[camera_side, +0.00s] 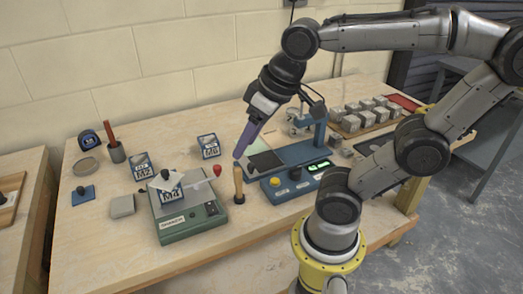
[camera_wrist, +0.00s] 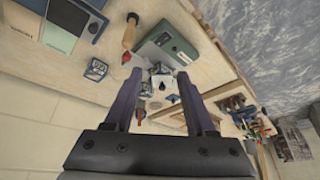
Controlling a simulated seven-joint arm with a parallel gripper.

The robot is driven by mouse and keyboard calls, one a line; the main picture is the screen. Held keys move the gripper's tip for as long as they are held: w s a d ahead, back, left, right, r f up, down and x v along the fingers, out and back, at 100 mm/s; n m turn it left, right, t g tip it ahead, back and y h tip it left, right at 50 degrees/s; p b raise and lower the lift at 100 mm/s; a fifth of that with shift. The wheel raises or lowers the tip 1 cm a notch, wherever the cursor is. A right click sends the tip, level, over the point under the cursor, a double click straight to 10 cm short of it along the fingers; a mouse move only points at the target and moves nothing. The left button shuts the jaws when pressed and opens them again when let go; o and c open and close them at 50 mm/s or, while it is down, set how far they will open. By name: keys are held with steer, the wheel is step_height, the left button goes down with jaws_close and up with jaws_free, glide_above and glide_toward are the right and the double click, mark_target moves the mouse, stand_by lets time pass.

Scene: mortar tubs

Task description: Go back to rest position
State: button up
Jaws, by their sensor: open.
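My gripper (camera_side: 238,156) hangs above the middle of the bench in the side view, with its purple fingers pointing down and slightly left. In the wrist view the two fingers of my gripper (camera_wrist: 157,78) stand apart, with nothing held between them. The fingertips are above and near the upright wooden handle (camera_side: 239,181), apparently clear of it. A dark-blue cube marked "Ma" (camera_side: 168,189) sits on the green device (camera_side: 185,221), left of my gripper.
Cubes marked "Mz" (camera_side: 142,167) and "Mv" (camera_side: 209,146) stand on the bench. A blue device with a lit display (camera_side: 318,166) lies right of the handle. Grey blocks (camera_side: 350,123) fill a board at the back right.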

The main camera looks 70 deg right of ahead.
steer(key=shift+s+f+n+t, duration=0.15)
steer(key=shift+s+f+n, duration=0.15)
steer(key=shift+s+f, duration=0.4)
steer(key=shift+s+f+n+t, duration=0.15)
steer(key=shift+s+f+n, duration=0.25)
steer(key=shift+s, duration=0.35)
